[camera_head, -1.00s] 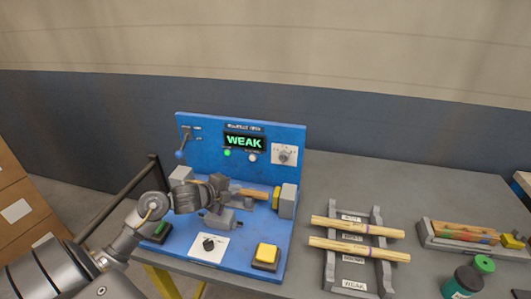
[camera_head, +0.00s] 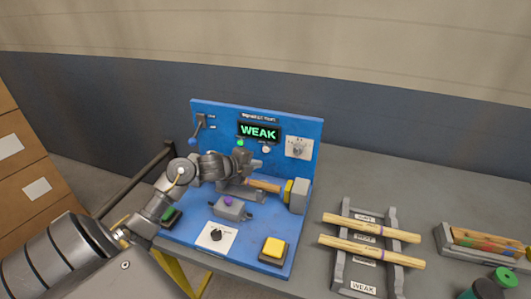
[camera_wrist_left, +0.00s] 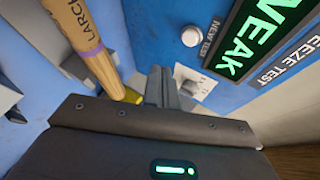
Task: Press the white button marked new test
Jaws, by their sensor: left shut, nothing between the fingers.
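The white button (camera_head: 266,149) is small and round, on the blue upright panel (camera_head: 215,118) below the lit screen (camera_head: 259,132) that reads WEAK. In the left wrist view the white button (camera_wrist_left: 191,36) has the label NEW TEST beside it. My left gripper (camera_head: 243,157) is shut and empty, a little left of and below the button in the head view. In the left wrist view its closed fingers (camera_wrist_left: 163,82) appear apart from the button. My right gripper is not in view.
A wooden dowel (camera_head: 264,186) marked LARCH in the wrist view (camera_wrist_left: 88,40) lies in the machine near my gripper. A yellow button (camera_head: 273,247) and a black knob (camera_head: 216,235) are in front. A grey rack (camera_head: 341,262) holds two dowels at right.

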